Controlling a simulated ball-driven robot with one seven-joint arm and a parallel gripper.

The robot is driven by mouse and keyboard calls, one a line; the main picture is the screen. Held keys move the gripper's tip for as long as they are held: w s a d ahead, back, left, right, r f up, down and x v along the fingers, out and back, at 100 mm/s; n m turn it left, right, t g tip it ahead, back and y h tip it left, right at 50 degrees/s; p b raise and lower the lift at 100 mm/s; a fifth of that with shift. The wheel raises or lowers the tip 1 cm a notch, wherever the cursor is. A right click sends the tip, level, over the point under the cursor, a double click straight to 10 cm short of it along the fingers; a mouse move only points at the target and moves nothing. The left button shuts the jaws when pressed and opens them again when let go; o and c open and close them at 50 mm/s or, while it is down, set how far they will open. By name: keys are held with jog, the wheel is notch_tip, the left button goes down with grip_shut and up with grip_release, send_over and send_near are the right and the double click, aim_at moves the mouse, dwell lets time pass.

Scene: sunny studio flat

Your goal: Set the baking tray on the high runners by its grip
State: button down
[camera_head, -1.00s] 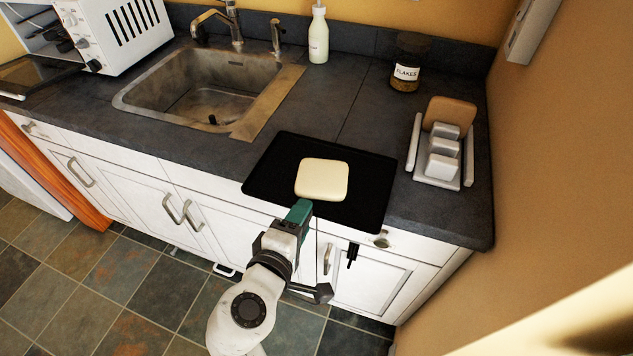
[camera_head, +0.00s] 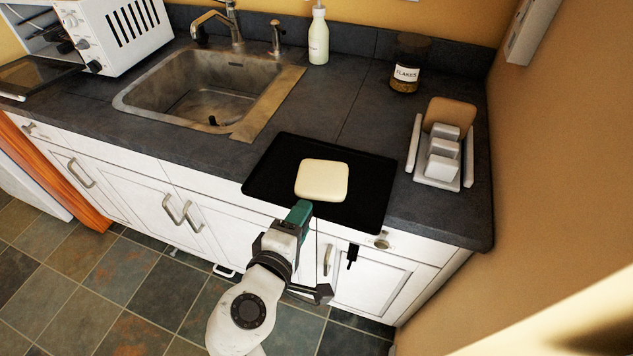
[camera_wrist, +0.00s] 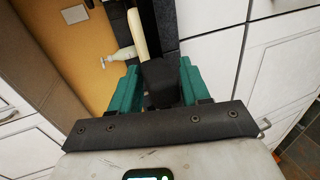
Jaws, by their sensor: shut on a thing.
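The baking tray (camera_head: 262,178) is a flat black sheet at the counter's front edge, with a cream rounded slab (camera_head: 322,180) lying on it. My gripper (camera_head: 300,212) has green fingers and meets the tray's front edge. In the wrist view, my gripper (camera_wrist: 160,85) is shut on a dark grip between its green fingers; the slab (camera_wrist: 138,35) shows edge-on beyond. The white oven (camera_head: 118,35) stands at the back left with its dark door (camera_head: 35,78) folded down. Its inside is only partly in view, and I cannot make out the runners.
A sink (camera_head: 205,95) with a tap (camera_head: 232,25) lies between oven and tray. A soap bottle (camera_head: 318,38), a flakes jar (camera_head: 408,65) and a toast rack (camera_head: 442,160) stand on the counter. A wall closes the right side.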

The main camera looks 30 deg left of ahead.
jog(key=shift+r+p, duration=3.9)
jog(key=shift+r, duration=0.6)
